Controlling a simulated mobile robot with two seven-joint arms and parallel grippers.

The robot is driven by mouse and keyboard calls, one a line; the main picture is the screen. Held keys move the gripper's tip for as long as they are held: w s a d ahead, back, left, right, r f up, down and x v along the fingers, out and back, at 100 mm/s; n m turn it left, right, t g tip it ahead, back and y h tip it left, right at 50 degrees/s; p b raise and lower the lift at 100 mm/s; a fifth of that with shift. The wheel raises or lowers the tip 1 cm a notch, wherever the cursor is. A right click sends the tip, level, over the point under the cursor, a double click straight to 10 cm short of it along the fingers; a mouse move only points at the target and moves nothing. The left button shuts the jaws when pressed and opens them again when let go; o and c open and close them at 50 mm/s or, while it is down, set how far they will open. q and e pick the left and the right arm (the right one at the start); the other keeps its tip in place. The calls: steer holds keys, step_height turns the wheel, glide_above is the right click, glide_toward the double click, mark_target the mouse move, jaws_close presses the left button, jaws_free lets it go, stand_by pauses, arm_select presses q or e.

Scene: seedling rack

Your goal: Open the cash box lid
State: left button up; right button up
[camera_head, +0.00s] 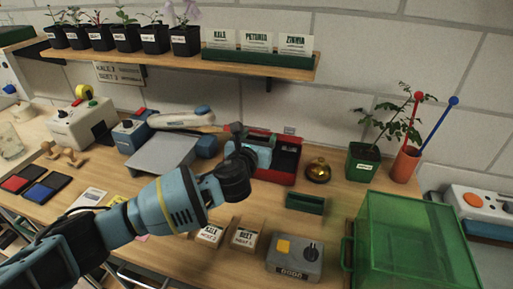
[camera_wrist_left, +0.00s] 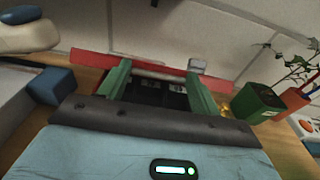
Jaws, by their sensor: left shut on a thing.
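The cash box (camera_head: 286,163) is red with a black inside and stands at the back of the bench, near the wall. Its dark inside (camera_wrist_left: 160,95) shows between my fingers in the left wrist view. A long red edge, which looks like the raised lid (camera_wrist_left: 90,64), crosses behind the fingertips there. My left gripper (camera_head: 240,132) reaches the box from the left and is shut on the lid, its green fingers (camera_wrist_left: 160,78) some way apart. The wrist hides part of the box in the head view. My right gripper is not in view.
A brass bell (camera_head: 318,170), a potted plant (camera_head: 362,163) and an orange pot (camera_head: 405,164) stand right of the box. A grey scale (camera_head: 160,152) is left. A green crate (camera_head: 410,235) fills the front right. A shelf (camera_head: 285,69) hangs above.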

arm_select(q)
steer(key=shift+w+r, duration=0.3)
steer(key=shift+r, duration=0.5)
steer(key=o, duration=1.1)
steer(key=shift+o, duration=1.4)
steer(key=shift+s+f, duration=0.1)
steer(key=shift+f, duration=0.15)
steer(key=shift+f, duration=0.1)
steer(key=v, duration=0.7)
steer(key=shift+s, duration=0.4)
steer(key=shift+a, duration=0.1)
